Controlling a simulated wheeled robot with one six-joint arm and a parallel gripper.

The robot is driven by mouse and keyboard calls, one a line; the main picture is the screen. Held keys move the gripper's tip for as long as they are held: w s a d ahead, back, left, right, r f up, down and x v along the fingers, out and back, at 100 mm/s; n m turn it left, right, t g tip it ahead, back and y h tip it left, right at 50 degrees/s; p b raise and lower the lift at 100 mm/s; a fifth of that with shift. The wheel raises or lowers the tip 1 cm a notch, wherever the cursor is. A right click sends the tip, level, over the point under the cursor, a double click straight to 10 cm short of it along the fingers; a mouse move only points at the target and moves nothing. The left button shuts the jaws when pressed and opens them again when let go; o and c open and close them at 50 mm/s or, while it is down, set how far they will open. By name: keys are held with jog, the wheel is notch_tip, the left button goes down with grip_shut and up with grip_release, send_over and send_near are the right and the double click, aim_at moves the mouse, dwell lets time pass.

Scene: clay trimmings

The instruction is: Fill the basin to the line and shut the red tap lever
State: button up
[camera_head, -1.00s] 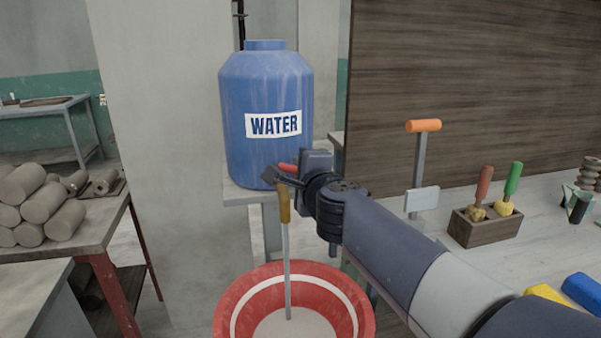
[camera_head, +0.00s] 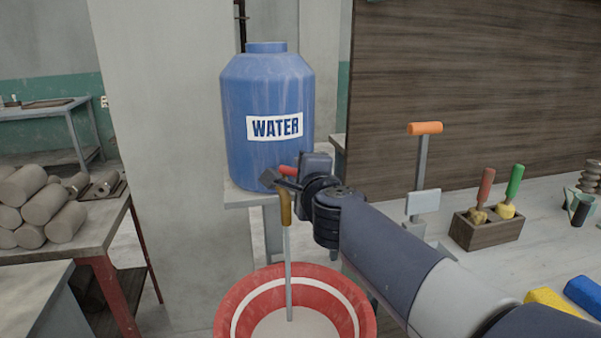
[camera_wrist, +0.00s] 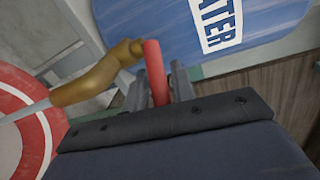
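The red tap lever (camera_head: 287,170) is at the base of the blue water barrel (camera_head: 267,95). The brass tap spout (camera_head: 285,205) points down, and a pale stream (camera_head: 288,265) runs from it into the red basin (camera_head: 237,312). A white line (camera_head: 242,310) rings the basin's inner wall; the pale water surface (camera_head: 297,326) lies below it, cut off by the frame. My gripper (camera_head: 278,178) is at the tap. In the wrist view, the red lever (camera_wrist: 155,65) stands between the fingers of my gripper (camera_wrist: 160,82), which are apart with narrow gaps beside it.
The barrel rests on a grey stand (camera_head: 243,198). On the left, a table holds stacked clay rolls (camera_head: 42,204).

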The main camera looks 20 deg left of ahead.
jog(key=p+v, duration=0.2)
jog(key=v, duration=0.8)
jog(key=shift+s+d, duration=0.2)
jog(key=shift+s, duration=0.1)
dwell(4.1)
